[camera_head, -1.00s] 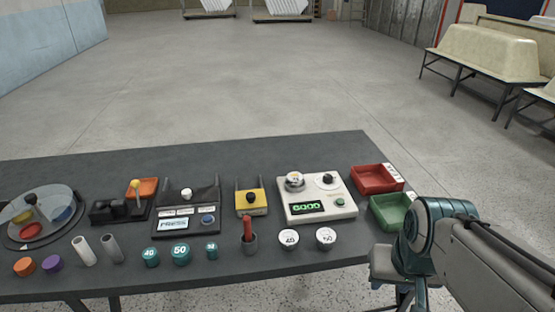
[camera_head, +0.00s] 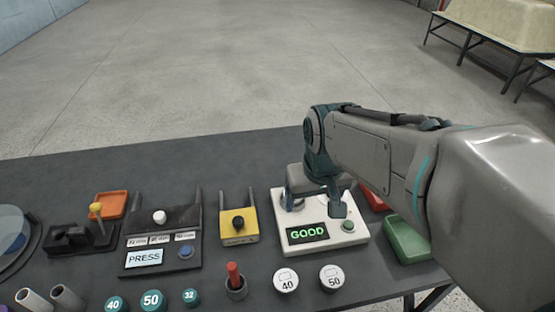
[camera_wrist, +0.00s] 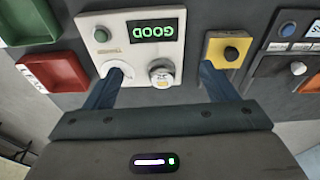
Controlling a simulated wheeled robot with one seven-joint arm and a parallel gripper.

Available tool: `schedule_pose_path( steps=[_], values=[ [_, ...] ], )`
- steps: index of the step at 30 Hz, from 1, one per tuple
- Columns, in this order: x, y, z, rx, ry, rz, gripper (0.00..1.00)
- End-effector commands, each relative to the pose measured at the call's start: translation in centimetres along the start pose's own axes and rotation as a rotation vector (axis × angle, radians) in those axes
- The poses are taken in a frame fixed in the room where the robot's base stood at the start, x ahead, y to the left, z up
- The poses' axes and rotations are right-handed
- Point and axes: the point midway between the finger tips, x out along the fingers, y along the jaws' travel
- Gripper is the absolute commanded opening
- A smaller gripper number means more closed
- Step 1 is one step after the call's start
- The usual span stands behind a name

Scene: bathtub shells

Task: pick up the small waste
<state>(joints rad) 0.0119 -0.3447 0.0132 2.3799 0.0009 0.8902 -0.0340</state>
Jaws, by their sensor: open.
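A small round metallic part with a pale label, which looks like the small waste (camera_wrist: 162,73), sits on the white tester (camera_wrist: 113,21) below its green GOOD display. In the head view the tester (camera_head: 325,246) shows from the front, and my arm largely hides the part. My gripper (camera_wrist: 162,70) is open and empty, with one finger on each side of the part in the wrist view. The left finger overlaps a white round seat on the tester. In the head view my gripper (camera_head: 315,207) hangs over the tester's back half. Contact cannot be told.
The yellow unit with a black knob (camera_head: 238,224) stands left of the tester. A red tray (camera_wrist: 53,72) and green tray (camera_head: 408,241) stand on its other side. White pieces marked 40 (camera_head: 286,280) and 50 (camera_head: 331,278) lie in front. The table behind is clear.

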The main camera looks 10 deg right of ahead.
Motion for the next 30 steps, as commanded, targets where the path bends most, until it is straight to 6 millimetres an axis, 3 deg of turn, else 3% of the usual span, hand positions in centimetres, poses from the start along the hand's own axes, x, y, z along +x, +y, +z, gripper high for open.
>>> schedule_pose_path(
  steps=[1,6,12,20,30],
  values=[
    [0.0,0.1,-1.9,-0.017,-0.017,-0.002,0.79],
    [1.0,0.4,-7.4,-0.077,-0.055,-0.013,0.79],
    [2.9,0.6,-11.9,-0.133,-0.084,-0.029,0.79],
    [4.9,0.6,-13.6,-0.16,-0.097,-0.039,0.79],
    [11.1,0.4,-12.9,-0.159,-0.098,-0.039,0.79]
  ],
)
